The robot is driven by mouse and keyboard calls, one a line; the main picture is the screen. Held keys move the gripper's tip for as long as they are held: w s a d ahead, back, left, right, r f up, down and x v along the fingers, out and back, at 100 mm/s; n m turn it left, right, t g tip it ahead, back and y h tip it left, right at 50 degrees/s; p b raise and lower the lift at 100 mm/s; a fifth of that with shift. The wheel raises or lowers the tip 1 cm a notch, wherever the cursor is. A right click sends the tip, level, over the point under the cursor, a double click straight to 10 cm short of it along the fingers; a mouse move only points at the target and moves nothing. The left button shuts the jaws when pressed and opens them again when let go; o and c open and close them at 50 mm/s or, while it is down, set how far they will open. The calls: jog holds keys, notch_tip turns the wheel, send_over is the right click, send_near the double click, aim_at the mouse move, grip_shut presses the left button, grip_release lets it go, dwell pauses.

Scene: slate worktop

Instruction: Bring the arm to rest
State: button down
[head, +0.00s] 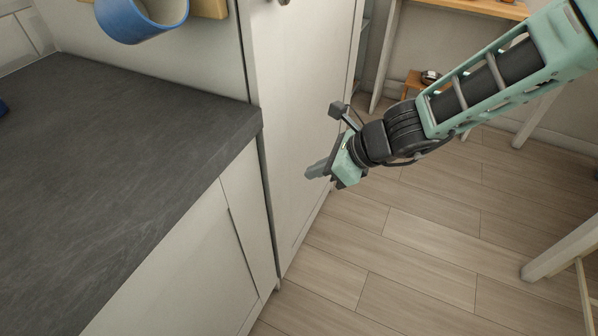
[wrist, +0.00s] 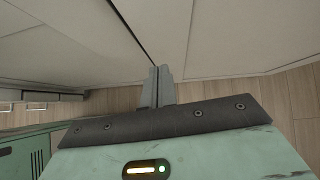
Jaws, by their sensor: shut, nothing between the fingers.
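My gripper (head: 316,171) is at the end of my green arm in the head view, to the right of the worktop's corner. It appears in front of the tall white cabinet door. In the wrist view my gripper (wrist: 160,73) has its two grey fingers side by side and touching, with nothing between them. The fingers point toward pale cabinet panels. Whether they touch the panels I cannot tell.
The slate worktop (head: 110,160) fills the left, above white cabinets. A tall white cabinet (head: 300,110) stands beside it. A blue mug (head: 135,20) hangs at the top left. The wooden floor (head: 420,240) is open below my arm. A pale table leg (head: 560,250) stands at the right.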

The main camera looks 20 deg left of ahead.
jog(key=v, duration=0.6)
jog(key=shift+d+p, duration=0.3)
jog(key=shift+p, duration=0.1)
jog(key=s+d+r+n+h, duration=0.45)
jog(key=s+d+n, duration=0.45)
jog(key=d+n, duration=0.3)
jog(key=s+d+r+n+h, duration=0.45)
jog(key=s+d+n, duration=0.45)
jog(key=d+n, duration=0.35)
notch_tip(320, 180, up, 14)
jog(key=p, duration=1.3)
jog(key=shift+s+f+y, duration=0.15)
jog(key=shift+s+y, duration=0.1)
jog(key=shift+y, duration=0.05)
jog(key=shift+n, duration=0.25)
